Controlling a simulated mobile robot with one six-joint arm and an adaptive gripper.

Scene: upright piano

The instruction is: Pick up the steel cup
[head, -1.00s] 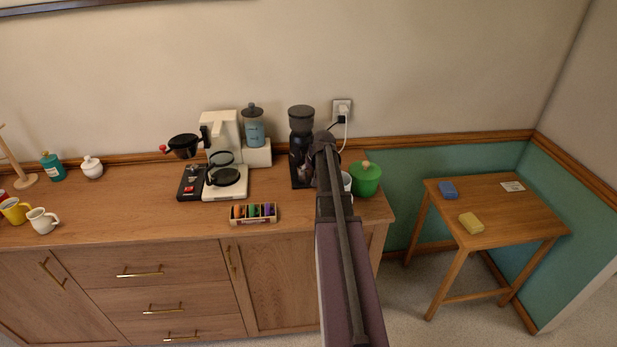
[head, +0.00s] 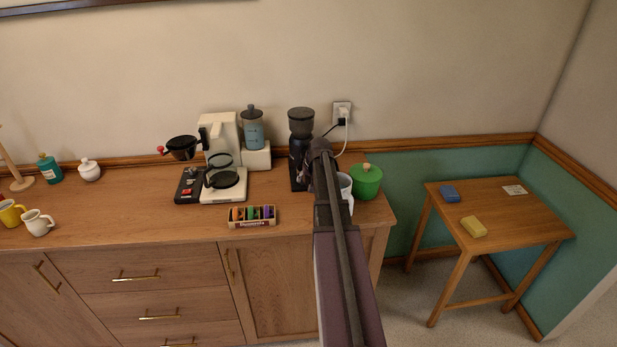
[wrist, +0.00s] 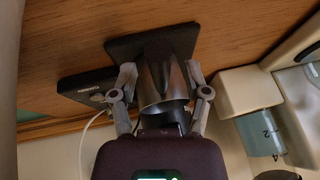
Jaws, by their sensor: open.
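The steel cup (wrist: 166,82) is a shiny grey metal vessel in the middle of the wrist view, by a flat black base (wrist: 125,46). My gripper (wrist: 160,74) is open, with one finger on each side of the cup. I cannot tell whether either finger touches it. In the head view my arm reaches to the black coffee grinder (head: 301,122) and hides the cup.
A green lidded pot (head: 367,182) and a white vessel (head: 346,184) stand close right of my arm. A coffee maker (head: 222,150) and a rack of coloured items (head: 252,216) are to the left. A cord runs to the wall outlet (head: 342,112).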

